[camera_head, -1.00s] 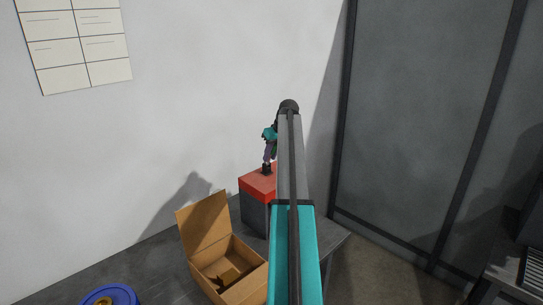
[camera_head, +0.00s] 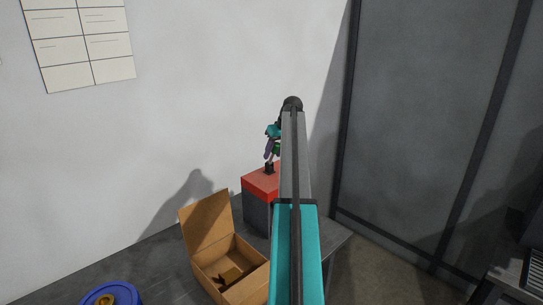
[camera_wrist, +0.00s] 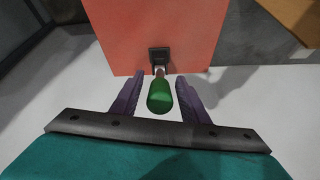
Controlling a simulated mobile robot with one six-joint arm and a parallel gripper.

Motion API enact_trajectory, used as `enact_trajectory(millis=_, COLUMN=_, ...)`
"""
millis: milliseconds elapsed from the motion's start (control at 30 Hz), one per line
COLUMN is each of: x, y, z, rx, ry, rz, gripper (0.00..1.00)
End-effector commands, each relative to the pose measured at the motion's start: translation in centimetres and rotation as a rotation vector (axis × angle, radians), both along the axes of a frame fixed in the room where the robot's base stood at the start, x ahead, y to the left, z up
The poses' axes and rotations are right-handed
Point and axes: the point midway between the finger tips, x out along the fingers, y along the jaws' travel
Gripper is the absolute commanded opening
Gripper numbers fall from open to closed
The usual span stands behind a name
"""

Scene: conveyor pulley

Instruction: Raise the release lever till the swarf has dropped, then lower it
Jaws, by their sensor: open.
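The release lever has a green grip (camera_wrist: 160,97) on a short metal stem. It comes out of a black bracket (camera_wrist: 159,56) on the red face (camera_wrist: 140,25) of a box. My gripper (camera_wrist: 160,88) is open, with one purple finger on each side of the green grip and gaps showing on both sides. In the head view my gripper (camera_head: 269,152) is at the red-topped grey box (camera_head: 258,213), partly hidden behind my arm. A bit of the green grip (camera_head: 278,148) shows there. I cannot make out any swarf for certain.
An open cardboard box (camera_head: 207,229) with brown pieces inside stands left of the red-topped box on a grey table (camera_head: 327,239). A blue round container (camera_head: 112,290) is at the lower left. A white wall is behind, and a dark framed panel (camera_head: 430,120) stands at right.

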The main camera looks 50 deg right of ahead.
Motion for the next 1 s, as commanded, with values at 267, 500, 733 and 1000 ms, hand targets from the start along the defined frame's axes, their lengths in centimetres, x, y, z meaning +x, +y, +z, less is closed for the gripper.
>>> enact_trajectory(millis=267, x=-1.3, y=0.1, z=2.9, rx=-0.002, ry=-0.003, rz=-0.001, gripper=0.41)
enact_trajectory(millis=500, x=-2.5, y=0.3, z=5.9, rx=-0.001, ry=-0.002, rz=-0.001, gripper=0.41)
enact_trajectory(millis=733, x=-3.7, y=0.5, z=8.8, rx=-0.001, ry=-0.003, rz=0.001, gripper=0.41)
enact_trajectory(millis=1000, x=-4.7, y=0.8, z=11.4, rx=0.001, ry=-0.002, rz=0.002, gripper=0.41)
